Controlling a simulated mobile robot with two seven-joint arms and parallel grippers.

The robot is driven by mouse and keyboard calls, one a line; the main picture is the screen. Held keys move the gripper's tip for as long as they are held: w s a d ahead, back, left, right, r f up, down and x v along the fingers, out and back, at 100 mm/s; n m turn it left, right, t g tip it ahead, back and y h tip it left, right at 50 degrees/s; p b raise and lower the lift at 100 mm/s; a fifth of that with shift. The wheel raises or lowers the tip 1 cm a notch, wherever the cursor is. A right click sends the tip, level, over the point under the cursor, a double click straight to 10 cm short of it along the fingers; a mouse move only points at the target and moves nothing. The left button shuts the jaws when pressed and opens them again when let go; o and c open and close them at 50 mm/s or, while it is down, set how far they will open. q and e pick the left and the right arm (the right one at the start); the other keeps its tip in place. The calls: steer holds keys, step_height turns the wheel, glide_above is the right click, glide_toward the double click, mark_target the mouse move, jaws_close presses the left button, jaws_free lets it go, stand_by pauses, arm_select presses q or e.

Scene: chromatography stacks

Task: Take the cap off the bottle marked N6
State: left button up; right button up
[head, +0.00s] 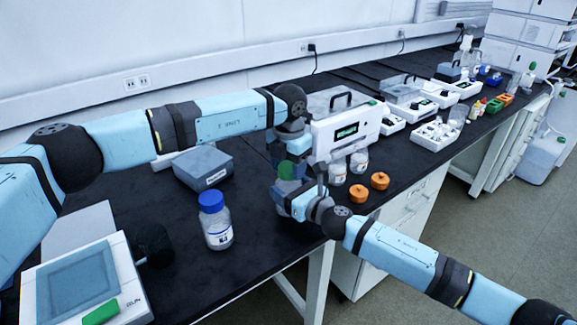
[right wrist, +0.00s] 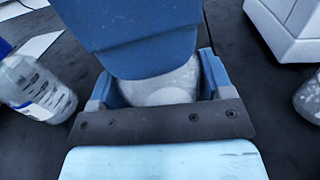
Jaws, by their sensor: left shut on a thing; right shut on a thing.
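A bottle (head: 288,186) with a green cap (head: 287,170) stands between my two grippers at the table's front edge. My right gripper (head: 283,197) is shut around the bottle's body; in the right wrist view its blue jaws flank the pale glass (right wrist: 160,90). My left gripper (head: 285,153) comes down from above and is shut on the green cap, largely covering it. In the right wrist view the left gripper (right wrist: 135,40) hides the cap and neck. I cannot tell whether the cap is seated or raised. No N6 mark is readable.
A blue-capped bottle (head: 216,222) stands to the left. Two clear bottles (head: 337,173) (head: 359,162) and two orange caps (head: 357,194) (head: 380,180) are close on the right. A white instrument (head: 345,130) stands behind. A grey box (head: 203,167) lies behind left.

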arm_select(q)
steer(key=n, duration=0.4)
steer(key=shift+n, duration=0.3)
arm_select(e)
steer(key=shift+d, duration=0.1)
arm_select(q)
steer(key=n, duration=0.4)
steer(key=shift+n, duration=0.3)
steer(key=n, duration=1)
steer(key=shift+d, duration=0.1)
steer(key=shift+r, duration=0.2)
steer(key=shift+r, duration=0.9)
steer(key=shift+r, duration=0.1)
